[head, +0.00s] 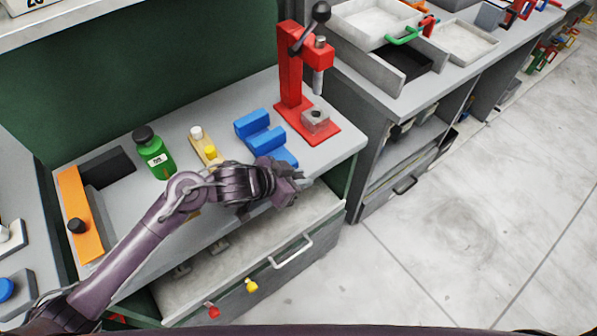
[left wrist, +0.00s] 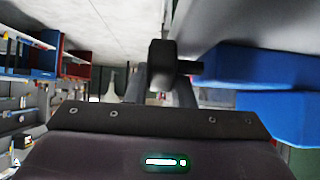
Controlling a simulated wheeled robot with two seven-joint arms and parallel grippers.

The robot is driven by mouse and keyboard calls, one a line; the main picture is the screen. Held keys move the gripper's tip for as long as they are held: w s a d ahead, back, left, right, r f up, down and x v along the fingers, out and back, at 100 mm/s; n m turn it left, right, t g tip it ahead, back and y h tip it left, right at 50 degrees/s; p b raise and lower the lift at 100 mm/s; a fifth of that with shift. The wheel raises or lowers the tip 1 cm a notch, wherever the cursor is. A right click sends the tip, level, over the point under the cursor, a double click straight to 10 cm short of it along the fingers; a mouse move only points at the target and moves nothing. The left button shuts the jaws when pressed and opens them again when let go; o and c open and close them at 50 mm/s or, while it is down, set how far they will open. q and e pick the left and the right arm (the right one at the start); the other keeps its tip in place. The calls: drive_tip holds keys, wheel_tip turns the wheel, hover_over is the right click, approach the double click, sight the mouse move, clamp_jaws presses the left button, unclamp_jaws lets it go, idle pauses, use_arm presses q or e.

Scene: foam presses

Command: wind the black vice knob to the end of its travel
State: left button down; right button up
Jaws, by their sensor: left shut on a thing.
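The blue vice (head: 258,132) sits on the grey bench top, its blue body also filling the right of the left wrist view (left wrist: 265,65). The black knob (left wrist: 162,62) shows in the left wrist view beside the blue body, with a short dark shaft pointing towards it. My left gripper (head: 293,186) is at the near end of the vice, over the bench's front edge. In the left wrist view its fingers (left wrist: 174,88) are shut on the knob. In the head view my gripper hides the knob. My right gripper is not in view.
A red press (head: 291,80) stands behind and right of the vice. A green bottle (head: 154,155) and a yellow piece with a white cap (head: 199,142) stand left of it. An orange bar with a dark knob (head: 78,210) lies at the far left. An open drawer (head: 255,255) juts out below.

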use_arm(q)
drive_tip(key=c, duration=1.5)
unclamp_jaws()
drive_tip(key=shift+v, duration=3.95)
